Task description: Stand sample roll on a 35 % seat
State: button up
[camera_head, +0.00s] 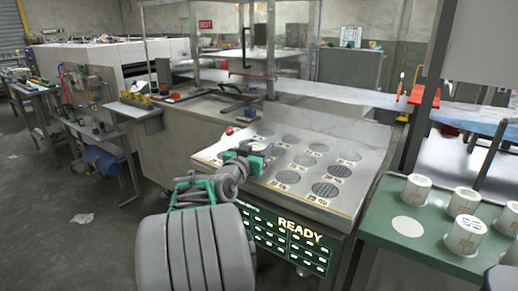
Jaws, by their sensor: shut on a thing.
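My gripper (249,158), with green parts, is over the left part of a tilted pale panel (355,178). It is shut on what looks like the white sample roll (259,148), of which only a small pale part shows. The panel carries several round grey seats, such as one at the front right (325,190) and one in the middle (304,160). Labels are printed beside the seats but are too small to read surely, so I cannot tell which seats are 35 %. My gripper and arm hide part of the panel's left side. I cannot tell whether the roll touches the panel.
Several white rolls, one of them at the back (416,189), stand on a green table (385,245) at the right, beside an empty pale round spot (408,225). A red button (229,131) is at the panel's back left. A READY display (300,230) is below its front edge.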

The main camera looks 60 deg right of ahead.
jog(key=shift+f, duration=0.2)
jog(key=o, duration=1.5)
